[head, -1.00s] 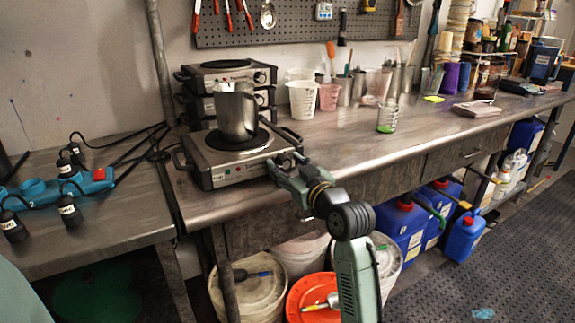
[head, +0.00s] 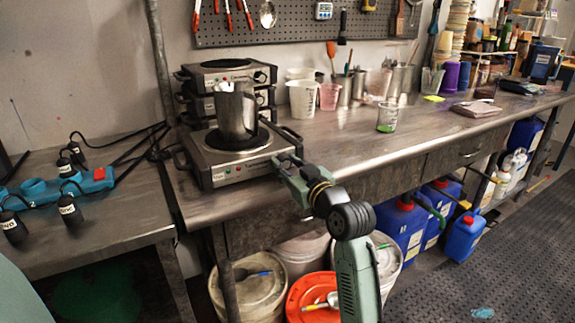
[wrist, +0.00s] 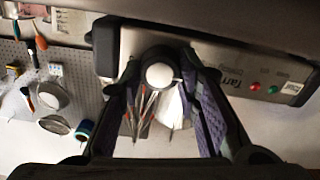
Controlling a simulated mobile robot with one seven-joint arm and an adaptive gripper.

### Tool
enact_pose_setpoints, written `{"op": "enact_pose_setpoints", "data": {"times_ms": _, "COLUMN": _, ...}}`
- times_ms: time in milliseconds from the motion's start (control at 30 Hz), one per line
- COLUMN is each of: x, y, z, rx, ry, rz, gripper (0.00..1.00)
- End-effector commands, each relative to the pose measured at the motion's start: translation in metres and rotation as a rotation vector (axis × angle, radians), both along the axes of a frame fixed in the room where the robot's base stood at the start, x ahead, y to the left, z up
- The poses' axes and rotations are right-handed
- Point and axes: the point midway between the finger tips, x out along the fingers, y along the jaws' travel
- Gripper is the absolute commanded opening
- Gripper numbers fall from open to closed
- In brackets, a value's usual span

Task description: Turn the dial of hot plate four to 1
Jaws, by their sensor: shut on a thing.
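The front hot plate (head: 200,165) is a black-and-steel unit at the left end of the steel bench, with a metal pitcher (head: 236,112) on its burner. Its small front label is too small to read in the head view. My gripper (head: 284,162) is at the right end of its front panel and hides the dial there. In the wrist view, the dial (wrist: 160,75) shows a round pale cap between my two fingers, which are shut on it. The dial's marks and setting cannot be read. Red and green lamps (wrist: 263,88) show on the panel beside it.
More hot plates (head: 226,75) are stacked behind. Beakers and cups (head: 302,98) stand at the back, and a glass with green liquid (head: 387,117) stands to the right. Buckets (head: 249,290) and blue canisters (head: 402,225) are under the bench. The bench front right of my gripper is clear.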

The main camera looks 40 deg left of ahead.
Motion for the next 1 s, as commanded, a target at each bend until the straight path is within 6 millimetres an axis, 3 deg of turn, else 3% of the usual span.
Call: {"op": "enact_pose_setpoints", "data": {"times_ms": 1000, "x": 0.0015, "y": -0.0004, "z": -0.0002, "rx": 0.221, "ry": 0.539, "rz": 0.000, "gripper": 0.02}}
